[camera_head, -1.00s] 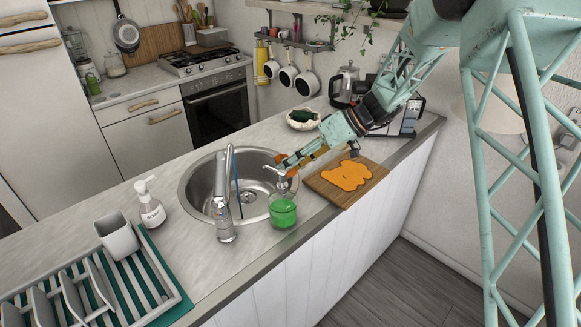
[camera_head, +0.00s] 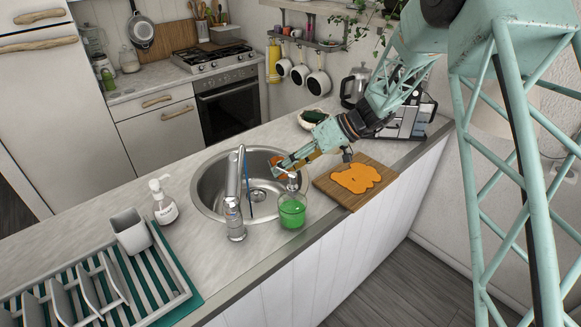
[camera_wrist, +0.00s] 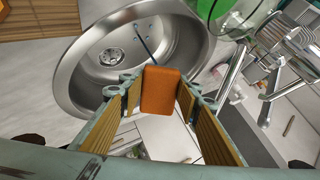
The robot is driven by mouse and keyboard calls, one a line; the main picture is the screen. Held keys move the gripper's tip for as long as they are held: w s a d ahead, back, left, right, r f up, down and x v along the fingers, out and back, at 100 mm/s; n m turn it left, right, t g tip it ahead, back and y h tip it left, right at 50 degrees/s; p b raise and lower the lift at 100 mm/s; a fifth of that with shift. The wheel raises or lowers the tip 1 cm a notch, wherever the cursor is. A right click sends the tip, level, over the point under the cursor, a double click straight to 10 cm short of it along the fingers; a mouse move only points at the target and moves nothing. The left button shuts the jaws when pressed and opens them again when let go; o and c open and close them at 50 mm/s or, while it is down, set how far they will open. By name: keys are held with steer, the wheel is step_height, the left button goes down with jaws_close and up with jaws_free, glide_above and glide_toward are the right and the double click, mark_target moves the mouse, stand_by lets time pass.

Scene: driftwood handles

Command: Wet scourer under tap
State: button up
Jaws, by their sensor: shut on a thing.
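The scourer (camera_wrist: 160,90) is an orange-brown block gripped between the wooden-lined fingers of my gripper (camera_wrist: 160,98). In the head view, my gripper (camera_head: 279,164) is above the right rim of the round steel sink (camera_head: 203,187); the scourer is mostly hidden there. The chrome tap (camera_head: 234,200) stands at the sink's front edge, left of my gripper. The sink (camera_wrist: 75,75) and tap (camera_wrist: 236,68) also show in the wrist view. A thin blue streak (camera_head: 248,180) shows over the basin; I cannot tell whether it is water or a rod.
A dispenser of green liquid (camera_head: 292,212) stands close below my gripper. An orange cloth (camera_head: 356,178) lies on a wooden board (camera_head: 328,186) to the right. A soap bottle (camera_head: 164,206) and a dish rack (camera_head: 172,287) are at the left.

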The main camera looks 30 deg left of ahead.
steer(key=s+a+f+b, duration=0.1)
steer(key=s+a, duration=0.3)
steer(key=a, duration=0.4)
steer(key=shift+s+a, duration=0.35)
steer(key=shift+a, duration=0.05)
stand_by(0.6)
steer(key=shift+w+d, duration=0.1)
steer(key=shift+d, duration=0.05)
stand_by(0.6)
steer(key=shift+w+d+b, duration=0.4)
steer(key=shift+d+b, duration=0.1)
steer(key=shift+d, duration=0.3)
steer(key=shift+w+d+b, duration=0.45)
steer(key=shift+d+b, duration=0.05)
steer(key=shift+d, duration=0.3)
steer(key=shift+w+d+b, duration=0.4)
steer(key=shift+d+b, duration=0.1)
steer(key=shift+d, duration=0.3)
stand_by(0.3)
